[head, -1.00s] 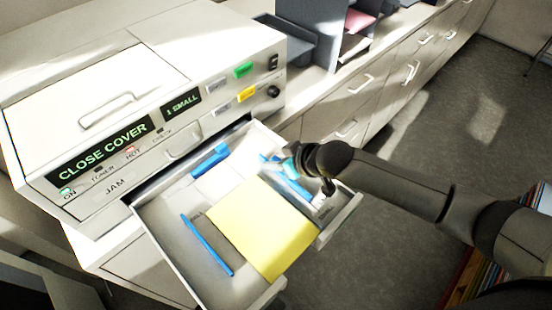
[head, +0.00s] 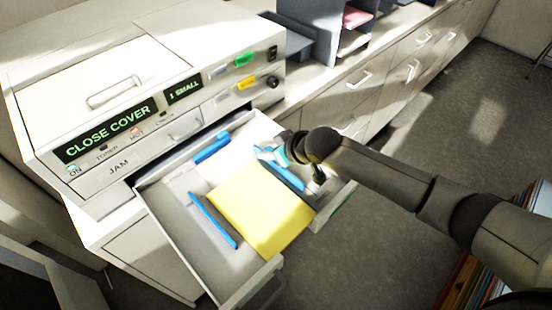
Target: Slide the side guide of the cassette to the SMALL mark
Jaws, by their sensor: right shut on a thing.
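The cassette (head: 263,285) is a pale open drawer pulled out of the machine. A yellow paper stack (head: 262,212) lies in it between two blue side guides. The right-hand side guide (head: 287,177) runs close along the stack's right edge. The left-hand side guide (head: 212,220) stands close to its left edge. My right gripper (head: 284,157) reaches in over the cassette's right side and is shut on the right-hand guide; its fingertips are partly hidden. The SMALL mark cannot be made out in the cassette. My left gripper is not in view.
The machine's panel (head: 110,130) reads "CLOSE COVER" and "1 SMALL". A third blue guide (head: 211,148) stands at the cassette's back. Grey trays (head: 312,25) stand behind on the counter. Books (head: 520,225) stand at the right.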

